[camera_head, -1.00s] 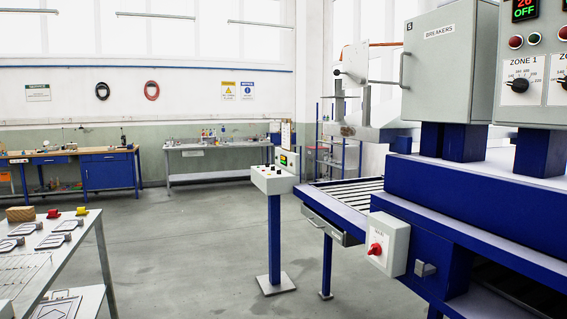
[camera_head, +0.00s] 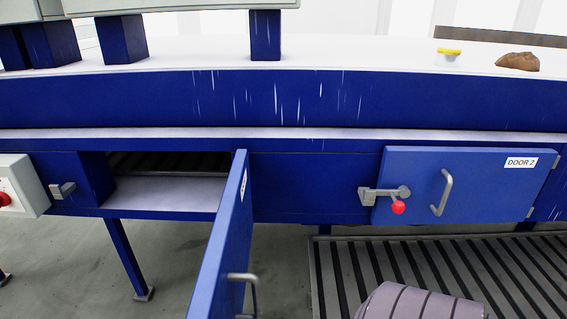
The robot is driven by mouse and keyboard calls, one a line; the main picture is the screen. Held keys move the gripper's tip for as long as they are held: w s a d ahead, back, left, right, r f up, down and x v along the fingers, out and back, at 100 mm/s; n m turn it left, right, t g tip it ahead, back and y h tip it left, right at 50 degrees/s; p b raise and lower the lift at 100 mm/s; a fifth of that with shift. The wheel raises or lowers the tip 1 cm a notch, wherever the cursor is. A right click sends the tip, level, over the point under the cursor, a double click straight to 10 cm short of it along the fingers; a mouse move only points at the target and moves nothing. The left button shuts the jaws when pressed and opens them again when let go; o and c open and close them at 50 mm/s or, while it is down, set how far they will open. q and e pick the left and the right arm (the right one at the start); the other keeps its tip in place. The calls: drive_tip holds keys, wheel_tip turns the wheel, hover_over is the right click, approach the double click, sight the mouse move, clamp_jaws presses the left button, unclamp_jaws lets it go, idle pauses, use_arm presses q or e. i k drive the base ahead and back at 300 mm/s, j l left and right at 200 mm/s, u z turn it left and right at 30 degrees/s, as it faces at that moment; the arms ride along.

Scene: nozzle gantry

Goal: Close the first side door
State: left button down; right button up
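The open blue side door (camera_head: 222,245) swings out from the machine toward me and is seen nearly edge-on. Its label is too foreshortened to read. A grey bar handle (camera_head: 243,284) is on its right-hand face. To its left is the open doorway (camera_head: 165,185), with dark slats inside. A grey latch block (camera_head: 62,191) sits on the frame left of the opening. The side door labelled DOOR 2 (camera_head: 420,165) is shut, to the right, with a bar handle (camera_head: 441,192) and a red-knobbed latch (camera_head: 398,206). Neither of my grippers is in view.
A grey control box with a red knob (camera_head: 22,187) is at the left edge. A slatted grey platform (camera_head: 345,275) lies low at the right, with a rounded, striped grey object (camera_head: 420,304) there. A brown lump (camera_head: 518,62) and a yellow-topped item (camera_head: 448,56) sit on the machine top.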

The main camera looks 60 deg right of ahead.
sight(219, 292)
drive_tip(key=z, duration=1.35)
